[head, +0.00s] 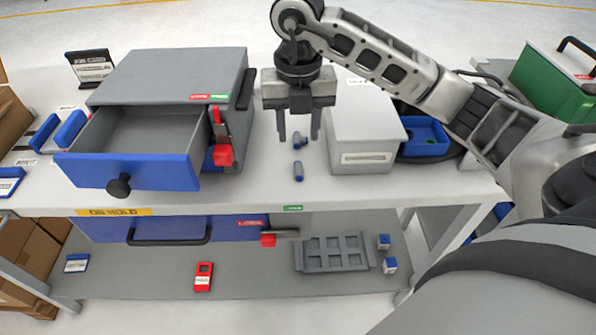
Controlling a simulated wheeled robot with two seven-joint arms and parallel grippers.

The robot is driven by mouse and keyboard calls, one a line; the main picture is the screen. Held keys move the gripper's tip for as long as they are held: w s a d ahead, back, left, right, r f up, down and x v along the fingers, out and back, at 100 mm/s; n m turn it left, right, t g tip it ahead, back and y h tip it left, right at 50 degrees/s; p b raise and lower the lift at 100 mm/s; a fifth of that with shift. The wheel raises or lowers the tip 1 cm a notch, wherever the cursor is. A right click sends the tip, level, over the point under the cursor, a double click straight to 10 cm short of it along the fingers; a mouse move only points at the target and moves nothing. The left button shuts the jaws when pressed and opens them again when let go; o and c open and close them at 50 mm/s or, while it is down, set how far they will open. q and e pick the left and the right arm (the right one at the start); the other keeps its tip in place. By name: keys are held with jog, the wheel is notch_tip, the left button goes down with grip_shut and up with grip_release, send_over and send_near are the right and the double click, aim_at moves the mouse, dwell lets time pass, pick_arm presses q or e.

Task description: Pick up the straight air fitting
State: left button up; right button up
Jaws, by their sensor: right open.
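Two small blue-and-grey fittings lie on the white table top in the middle of the head view. The nearer one is a short straight piece, which looks like the straight air fitting (298,172). The farther fitting (298,141) looks bent, though it is too small to be sure. My right gripper (298,138) points down with its two fingers apart and nothing held. Its fingertips are around the farther fitting in the picture; their height above the table is hard to tell. My left gripper is not in view.
A grey cabinet (178,75) with an open, empty blue-fronted drawer (133,171) stands left. A lidded grey box (362,128) stands close right of the fittings, with a blue bin (424,138) beyond. The table's front edge is clear near the fittings. A lower shelf holds a grey tray (333,262).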

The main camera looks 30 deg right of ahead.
aim_at(298, 167)
notch_tip(298, 167, down, 9)
jog(key=shift+w+r+p, duration=0.1)
jog(key=shift+r+p, duration=0.05)
jog(key=shift+p, duration=0.45)
grip_shut()
